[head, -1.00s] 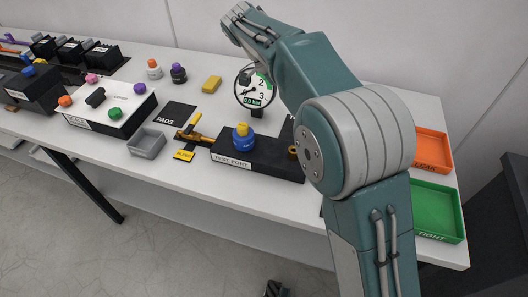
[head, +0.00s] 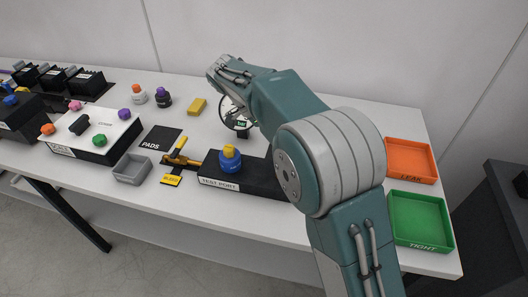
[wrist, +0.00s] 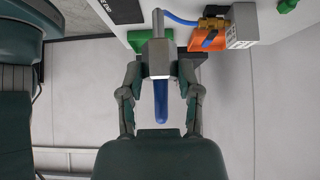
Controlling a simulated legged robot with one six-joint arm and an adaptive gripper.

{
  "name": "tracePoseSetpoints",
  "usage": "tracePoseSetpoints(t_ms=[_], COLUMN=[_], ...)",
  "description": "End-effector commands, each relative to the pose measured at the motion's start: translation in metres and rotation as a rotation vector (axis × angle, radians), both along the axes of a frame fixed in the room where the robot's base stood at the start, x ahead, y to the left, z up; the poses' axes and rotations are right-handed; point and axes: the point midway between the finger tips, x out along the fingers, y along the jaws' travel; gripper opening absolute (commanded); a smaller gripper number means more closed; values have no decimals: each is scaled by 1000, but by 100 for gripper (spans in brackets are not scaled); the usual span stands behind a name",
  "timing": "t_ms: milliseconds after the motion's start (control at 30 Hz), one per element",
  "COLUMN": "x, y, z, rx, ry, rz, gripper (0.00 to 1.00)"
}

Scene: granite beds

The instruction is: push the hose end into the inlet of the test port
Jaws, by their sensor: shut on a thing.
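The test port (head: 262,181) is a black block on the bench, with a blue and yellow knob (head: 230,158) on top and a brass valve with a yellow handle (head: 180,157) at its left. Its right end, where the inlet would show, is hidden behind my arm in the head view. My gripper (wrist: 158,62) is hidden there too. In the wrist view it is shut on the hose end, whose blue part (wrist: 161,101) shows between the fingers. I cannot tell how far the hose end is from the inlet.
A pressure gauge (head: 236,121) stands behind the port, partly covered by my arm. An orange tray (head: 410,158) and a green tray (head: 420,219) lie at the right. A grey bin (head: 131,169) and a black pad (head: 161,139) lie at the left. A brass fitting (wrist: 212,24) with blue hose shows in the wrist view.

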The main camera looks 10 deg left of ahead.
Motion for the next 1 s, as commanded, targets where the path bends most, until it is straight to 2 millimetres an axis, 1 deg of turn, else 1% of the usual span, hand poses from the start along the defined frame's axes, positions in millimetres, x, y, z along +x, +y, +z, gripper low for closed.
tracePoseSetpoints(t_ms=[300, 500, 633, 1000], x=[0, 0, 1, 1], y=[-1, -1, -1, -1], z=[-32, -45, -48, -48], rx=[-1, -1, 0, 0], ry=[0, -2, -4, -4], rz=[0, 1, 0, 0], gripper=[0, 0, 0, 0])
